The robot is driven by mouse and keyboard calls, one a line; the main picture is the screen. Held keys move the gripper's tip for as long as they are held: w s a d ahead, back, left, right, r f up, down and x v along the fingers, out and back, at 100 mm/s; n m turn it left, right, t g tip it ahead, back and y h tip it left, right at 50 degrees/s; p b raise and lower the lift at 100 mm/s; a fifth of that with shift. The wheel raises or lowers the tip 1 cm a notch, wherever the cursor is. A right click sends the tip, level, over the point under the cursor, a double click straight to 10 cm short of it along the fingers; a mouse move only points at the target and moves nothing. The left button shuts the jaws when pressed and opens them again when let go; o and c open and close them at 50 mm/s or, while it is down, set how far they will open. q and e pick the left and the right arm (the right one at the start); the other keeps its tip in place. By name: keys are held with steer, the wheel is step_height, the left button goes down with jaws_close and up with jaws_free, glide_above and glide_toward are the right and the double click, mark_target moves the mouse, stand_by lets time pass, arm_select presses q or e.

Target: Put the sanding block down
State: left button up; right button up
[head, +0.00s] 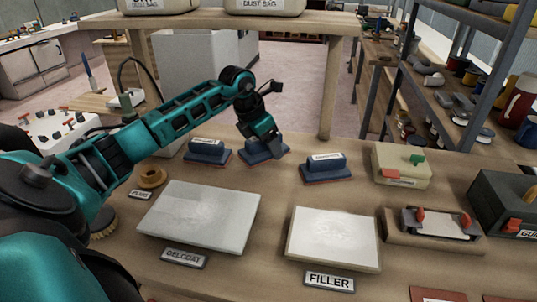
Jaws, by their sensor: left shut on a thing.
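Three blue sanding blocks with dark red undersides stand in a row at the back of the wooden bench. My left gripper (264,141) points down and is shut on the middle sanding block (263,153), covering its top. That block is at or just above the bench top; I cannot tell whether it touches. The left sanding block (207,151) and the right sanding block (325,167) each carry a pale label. My right gripper is not in view.
A pale panel (200,215) lies by a GELCOAT sign (184,258), and another panel (333,238) by a FILLER sign (329,281). A cream box (401,165), a clamp holder (434,229) and a dark box (508,205) stand right. A raised shelf (230,24) crosses behind.

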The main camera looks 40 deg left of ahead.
mark_target(268, 165)
arm_select(q)
steer(key=shift+f, duration=1.75)
steer(key=shift+f, duration=0.25)
steer(key=o, duration=1)
steer(key=shift+f, duration=0.2)
steer(key=shift+s+d, duration=0.1)
steer(key=shift+d, duration=0.05)
steer(key=shift+d+f, duration=0.1)
steer(key=shift+r, duration=0.5)
steer(key=v, duration=1.2)
steer(key=shift+a, duration=0.25)
